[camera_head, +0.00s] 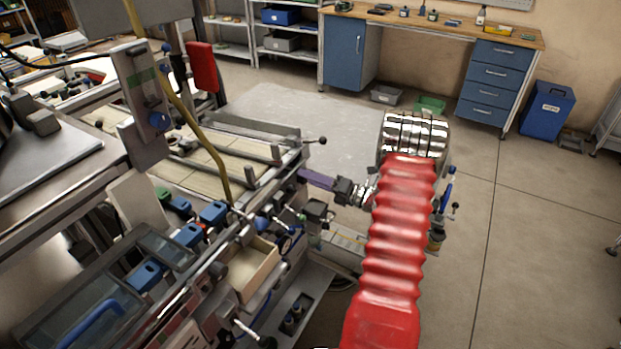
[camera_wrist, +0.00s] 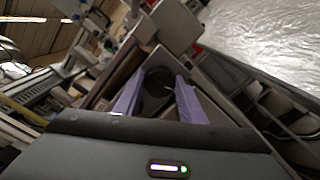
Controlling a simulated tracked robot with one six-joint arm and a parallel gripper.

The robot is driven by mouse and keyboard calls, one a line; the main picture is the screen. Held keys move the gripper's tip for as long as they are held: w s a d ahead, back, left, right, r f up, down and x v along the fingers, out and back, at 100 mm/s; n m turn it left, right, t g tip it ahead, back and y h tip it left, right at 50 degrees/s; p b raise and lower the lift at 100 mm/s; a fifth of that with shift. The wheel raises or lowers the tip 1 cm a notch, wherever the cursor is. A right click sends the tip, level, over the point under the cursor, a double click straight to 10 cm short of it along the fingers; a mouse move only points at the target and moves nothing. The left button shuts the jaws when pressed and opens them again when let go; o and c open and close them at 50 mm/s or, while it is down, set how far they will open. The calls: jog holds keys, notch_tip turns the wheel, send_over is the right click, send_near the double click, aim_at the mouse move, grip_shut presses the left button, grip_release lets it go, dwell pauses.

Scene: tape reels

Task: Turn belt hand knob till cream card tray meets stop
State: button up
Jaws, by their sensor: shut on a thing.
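My gripper (camera_head: 304,175) reaches from the right to the side of the machine in the head view, its purple fingers level with the machine's edge. In the wrist view my gripper (camera_wrist: 156,92) has a purple finger on each side of a dark round knob (camera_wrist: 158,80), and is shut on it. The knob itself is hidden in the head view. An open box with a cream inside (camera_head: 252,268), perhaps the cream card tray, sits at the machine's near right side. I cannot make out a stop or whether anything touches it.
My red-sleeved arm covers the right middle of the head view. A black ball-ended lever (camera_head: 322,140) sticks out just above my gripper. A yellow hose (camera_head: 190,115) hangs over the machine.

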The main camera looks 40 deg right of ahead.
jog(key=shift+d+m, duration=0.15)
jog(key=shift+m, duration=0.7)
jog(key=shift+d+m, duration=0.15)
jog(key=shift+m, duration=0.7)
jog(key=shift+f, duration=0.1)
jog(key=o, duration=0.8)
jog(key=shift+c, duration=0.2)
jog(key=shift+o, duration=1.4)
jog(key=shift+a, duration=0.15)
jog(key=v, duration=1.3)
jog(key=shift+s, duration=0.4)
